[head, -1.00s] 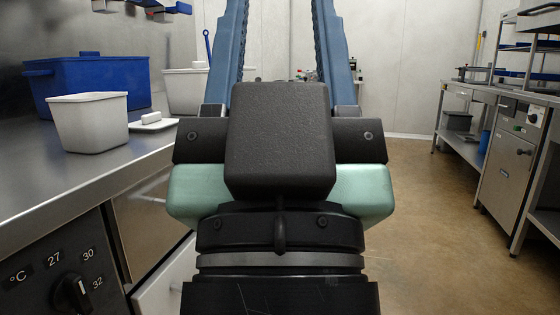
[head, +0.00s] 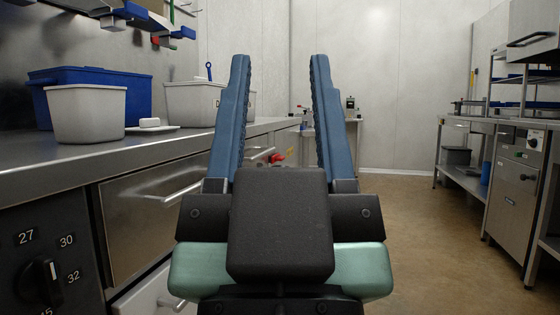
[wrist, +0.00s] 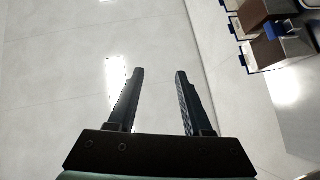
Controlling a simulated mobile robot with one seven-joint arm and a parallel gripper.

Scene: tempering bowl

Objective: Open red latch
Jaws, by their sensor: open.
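A small red latch (head: 277,158) shows in the head view, on the front of the left counter further along. It appears between my gripper's two fingers but lies well beyond them. My gripper (head: 280,62) is open and empty, its two blue fingers pointing up and forward. In the wrist view my gripper (wrist: 157,72) shows both dark fingers apart with nothing between them. The latch does not show in the wrist view, which faces a pale wall.
A steel counter (head: 60,177) with drawers runs along the left. It carries a blue bin (head: 138,98), a grey tub (head: 86,114), another tub (head: 185,105) and a dish (head: 150,125). A steel bench (head: 512,190) stands right. The brown floor (head: 430,220) between is clear.

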